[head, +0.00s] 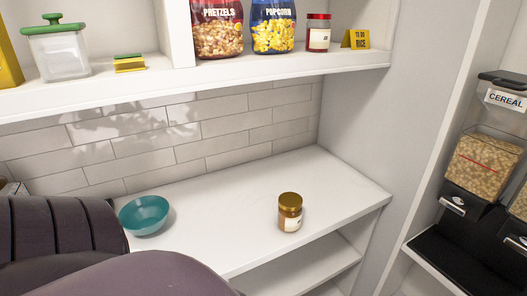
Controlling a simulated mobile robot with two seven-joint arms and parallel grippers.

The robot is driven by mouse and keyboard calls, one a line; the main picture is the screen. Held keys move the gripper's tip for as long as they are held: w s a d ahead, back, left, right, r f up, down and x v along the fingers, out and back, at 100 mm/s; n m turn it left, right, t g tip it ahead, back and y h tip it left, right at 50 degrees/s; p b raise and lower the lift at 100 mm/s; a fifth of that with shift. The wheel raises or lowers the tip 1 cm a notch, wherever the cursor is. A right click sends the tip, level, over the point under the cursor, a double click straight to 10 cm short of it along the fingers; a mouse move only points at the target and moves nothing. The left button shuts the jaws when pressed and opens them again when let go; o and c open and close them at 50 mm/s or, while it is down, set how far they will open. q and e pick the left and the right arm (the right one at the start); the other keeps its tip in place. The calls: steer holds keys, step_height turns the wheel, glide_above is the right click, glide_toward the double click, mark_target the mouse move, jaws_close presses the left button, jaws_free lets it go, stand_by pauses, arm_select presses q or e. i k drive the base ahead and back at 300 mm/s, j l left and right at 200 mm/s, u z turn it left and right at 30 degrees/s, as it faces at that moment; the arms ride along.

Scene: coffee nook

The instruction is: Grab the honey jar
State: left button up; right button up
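A small jar with a gold lid, amber contents and a pale label, which looks like the honey jar (290,212), stands upright on the white counter (240,247), right of the middle. Nothing touches it. Neither of my grippers shows in the head view. A dark, ribbed, rounded shape fills the lower left and hides part of the counter there.
A teal bowl (144,215) sits on the counter left of the jar. The shelf above holds a pretzel bag (218,30), a popcorn bag (273,27), a red-lidded jar (318,34) and a glass canister (58,52). Cereal dispensers (484,165) stand at right.

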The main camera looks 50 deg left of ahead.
mark_target(290, 205)
steer(key=u, duration=1.3)
